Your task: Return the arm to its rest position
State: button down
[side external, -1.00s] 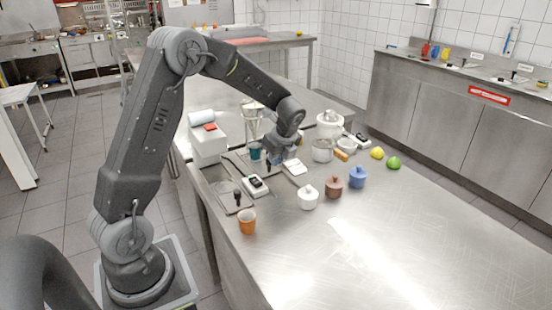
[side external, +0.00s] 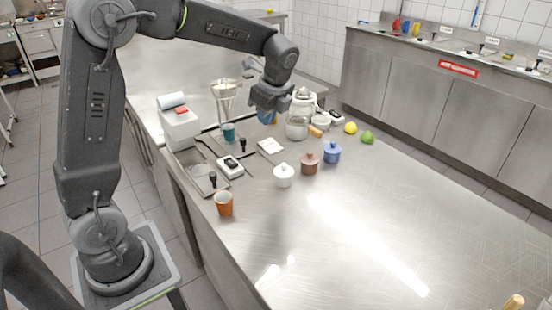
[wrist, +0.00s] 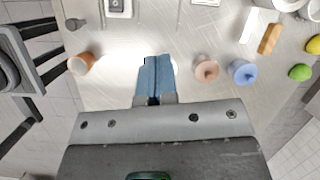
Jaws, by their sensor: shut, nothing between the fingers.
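My arm is raised and bent, with the forearm reaching out over the worktop. In the wrist view the fingers point down between the orange cup (wrist: 82,64) and the brown lidded pot (wrist: 206,70).
The blue lidded pot (side external: 332,153), yellow fruit (side external: 350,128) and green fruit (side external: 367,138) stand right of the brown pot. The front right worktop is largely clear.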

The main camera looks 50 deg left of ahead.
jog(key=s+d+r+n+t+h, duration=0.2)
jog(key=s+d+n, duration=0.4)
jog(key=s, duration=0.4)
jog(key=s+d+r+n+t+h, duration=0.2)
jog(key=s+d+n+t, duration=0.1)
jog(key=s+d+n, duration=0.4)
jog(key=s+n, duration=0.2)
jog(key=s, duration=0.2)
jog(key=shift+t, duration=0.4)
